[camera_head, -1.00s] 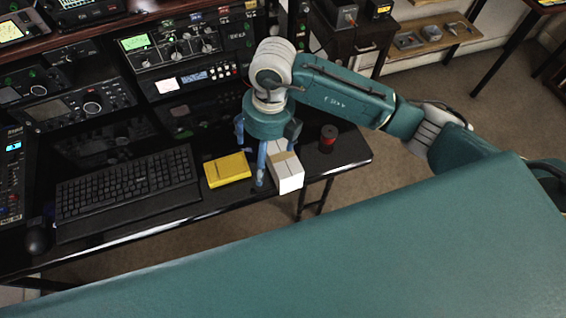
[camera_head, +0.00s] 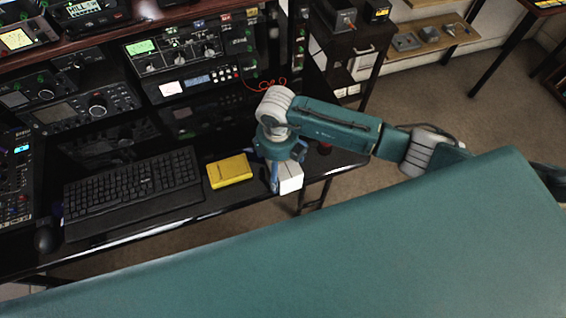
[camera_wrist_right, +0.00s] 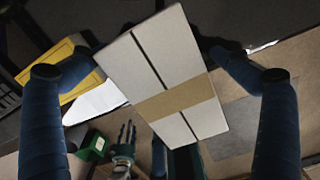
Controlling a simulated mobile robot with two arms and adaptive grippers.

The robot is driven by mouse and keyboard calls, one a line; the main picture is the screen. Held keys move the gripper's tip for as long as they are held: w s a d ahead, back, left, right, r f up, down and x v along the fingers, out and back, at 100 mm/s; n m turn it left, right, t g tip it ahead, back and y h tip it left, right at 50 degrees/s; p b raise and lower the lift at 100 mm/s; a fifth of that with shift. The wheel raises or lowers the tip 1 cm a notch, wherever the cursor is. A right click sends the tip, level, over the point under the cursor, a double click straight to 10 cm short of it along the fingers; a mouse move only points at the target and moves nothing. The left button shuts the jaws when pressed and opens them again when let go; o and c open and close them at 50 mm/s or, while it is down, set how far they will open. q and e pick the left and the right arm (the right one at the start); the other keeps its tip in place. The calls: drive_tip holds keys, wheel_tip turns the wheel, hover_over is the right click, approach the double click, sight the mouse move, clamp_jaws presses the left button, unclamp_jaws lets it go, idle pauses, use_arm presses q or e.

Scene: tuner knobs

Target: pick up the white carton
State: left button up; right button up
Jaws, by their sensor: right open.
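The white carton (camera_head: 291,180) lies on the black desk near its front edge, partly hidden by my right gripper (camera_head: 275,181) in the head view. In the right wrist view the carton (camera_wrist_right: 168,58) fills the middle, with a tan band (camera_wrist_right: 175,98) across it and a dark seam along it. It lies tilted in that picture, between the blue fingers of my right gripper (camera_wrist_right: 150,58). The gripper is open, with one finger on each side. Whether a finger touches the carton cannot be told.
A yellow box (camera_head: 229,171) lies just left of the carton. A black keyboard (camera_head: 130,183) is further left, and radio gear stands behind. The desk's front edge is close to the carton.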

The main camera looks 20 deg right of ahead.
drive_tip(key=c, duration=1.3)
